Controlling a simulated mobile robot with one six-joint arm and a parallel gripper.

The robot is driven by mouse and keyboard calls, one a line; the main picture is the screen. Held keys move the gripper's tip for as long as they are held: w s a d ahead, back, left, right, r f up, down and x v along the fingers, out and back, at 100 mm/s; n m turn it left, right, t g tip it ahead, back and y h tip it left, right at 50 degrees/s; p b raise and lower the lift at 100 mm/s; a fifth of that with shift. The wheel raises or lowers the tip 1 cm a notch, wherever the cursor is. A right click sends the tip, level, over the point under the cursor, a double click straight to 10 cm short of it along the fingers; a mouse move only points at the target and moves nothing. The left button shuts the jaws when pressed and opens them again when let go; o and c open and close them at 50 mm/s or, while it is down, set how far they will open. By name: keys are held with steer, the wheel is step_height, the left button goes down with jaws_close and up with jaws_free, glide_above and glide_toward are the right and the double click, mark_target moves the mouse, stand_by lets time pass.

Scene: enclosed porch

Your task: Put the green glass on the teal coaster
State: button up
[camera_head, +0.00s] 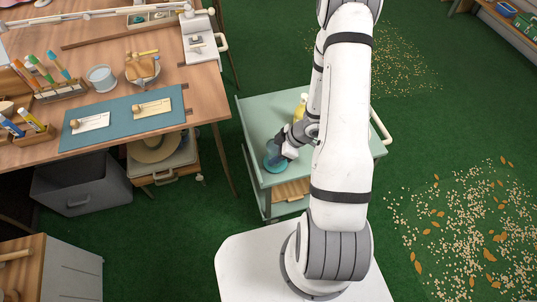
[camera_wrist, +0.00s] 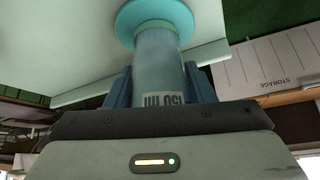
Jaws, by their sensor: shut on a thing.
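My gripper (camera_head: 284,151) is over the green cart top and shut on the glass. In the wrist view, the fingers (camera_wrist: 160,82) press on both sides of the glass (camera_wrist: 159,58), which is see-through blue-green with dark print low in the picture. The glass (camera_head: 271,150) is partly hidden by my gripper in the head view. The teal coaster (camera_head: 279,168) lies on the cart near its left front corner. In the wrist view the coaster (camera_wrist: 128,22) shows right behind the glass's far end. I cannot tell whether glass and coaster touch.
A yellow bottle (camera_head: 300,108) stands on the cart (camera_head: 258,110) beyond my gripper. A wooden table (camera_head: 204,78) at the left holds a blue mat (camera_head: 125,118), a cup (camera_head: 101,78) and brush holders. Leaves and pale bits (camera_head: 470,225) litter the green floor at the right.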

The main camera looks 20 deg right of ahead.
steer(key=o, duration=1.2)
steer(key=shift+c, duration=0.2)
